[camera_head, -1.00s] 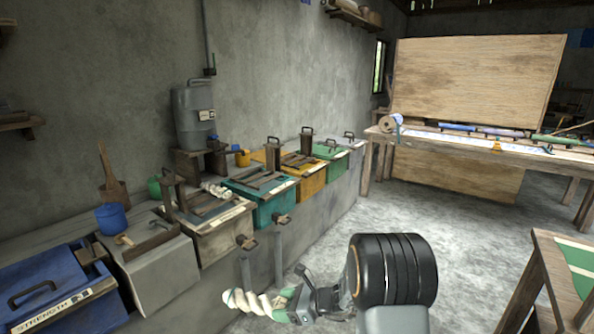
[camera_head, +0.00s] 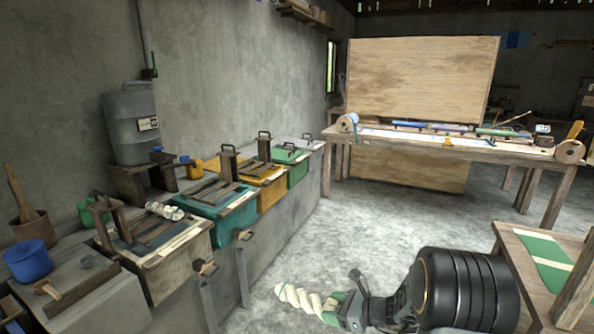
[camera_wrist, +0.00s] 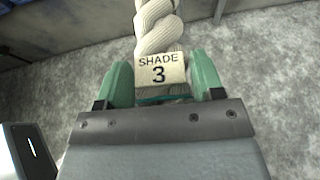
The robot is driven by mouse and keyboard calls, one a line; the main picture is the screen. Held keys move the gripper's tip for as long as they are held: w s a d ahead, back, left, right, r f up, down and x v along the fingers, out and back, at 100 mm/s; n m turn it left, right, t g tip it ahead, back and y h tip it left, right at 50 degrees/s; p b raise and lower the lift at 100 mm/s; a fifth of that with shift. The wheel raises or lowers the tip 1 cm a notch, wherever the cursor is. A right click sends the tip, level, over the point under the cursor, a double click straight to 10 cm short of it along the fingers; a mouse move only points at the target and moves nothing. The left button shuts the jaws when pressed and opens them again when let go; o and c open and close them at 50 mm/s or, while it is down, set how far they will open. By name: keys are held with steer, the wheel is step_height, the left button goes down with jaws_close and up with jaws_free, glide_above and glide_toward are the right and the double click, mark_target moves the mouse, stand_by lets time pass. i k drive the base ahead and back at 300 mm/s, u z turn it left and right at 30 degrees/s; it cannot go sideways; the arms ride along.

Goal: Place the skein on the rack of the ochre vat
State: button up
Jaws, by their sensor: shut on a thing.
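My gripper (camera_head: 338,304) is shut on a cream twisted skein (camera_head: 300,297), low above the floor in the head view and to the right of the vats. In the wrist view the skein (camera_wrist: 157,28) sticks out ahead between the green fingers of my gripper (camera_wrist: 163,82). Its tag reads "SHADE 3". The ochre vat (camera_head: 272,192) stands in the row along the wall, between a teal vat and a green vat. Its wooden rack (camera_head: 246,170) is on top and I see no skein on it. The gripper is well apart from it.
The teal vat (camera_head: 226,222) and cream vat (camera_head: 165,280) are nearer, the green vat (camera_head: 298,172) farther. Another pale skein (camera_head: 165,210) lies at the cream vat's top. A table with green cloth (camera_head: 545,250) stands at right. The floor (camera_head: 400,215) between is clear.

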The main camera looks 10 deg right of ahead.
mark_target(247, 169)
steer(key=z, duration=0.6)
steer(key=i, duration=2.1)
steer(key=u, duration=0.65)
